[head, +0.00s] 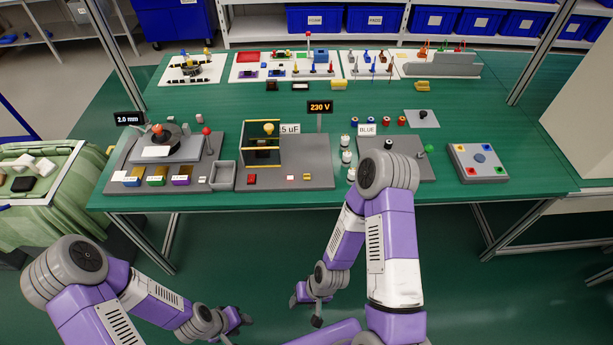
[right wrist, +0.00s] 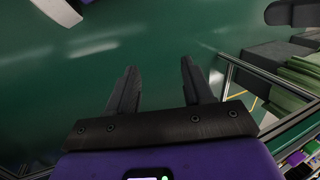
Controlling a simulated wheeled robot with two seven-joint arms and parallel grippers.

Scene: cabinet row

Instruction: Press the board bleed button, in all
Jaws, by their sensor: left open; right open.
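A grey board (head: 310,152) stands at the middle front of the green table. It carries a yellow-and-black frame with a yellow knob, a "5 uF" label (head: 290,129) and a "230 V" display (head: 320,107). On its front strip are a red block-like button (head: 252,179), a small white-and-red part (head: 290,177) and another small red part (head: 307,177). I cannot read which one is the bleed button. My left gripper (head: 238,322) is open, low in front of the table. My right gripper (head: 308,297) is open and empty, also below and in front of the table edge; its spread fingers show in the right wrist view (right wrist: 158,82).
To the left is a grey station (head: 120,175) with a "2.0 mm" display and coloured blocks. To the right are a "BLUE" station (head: 425,165), partly behind my right arm, and a pad with coloured buttons (head: 480,175). Trays stand farther back.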

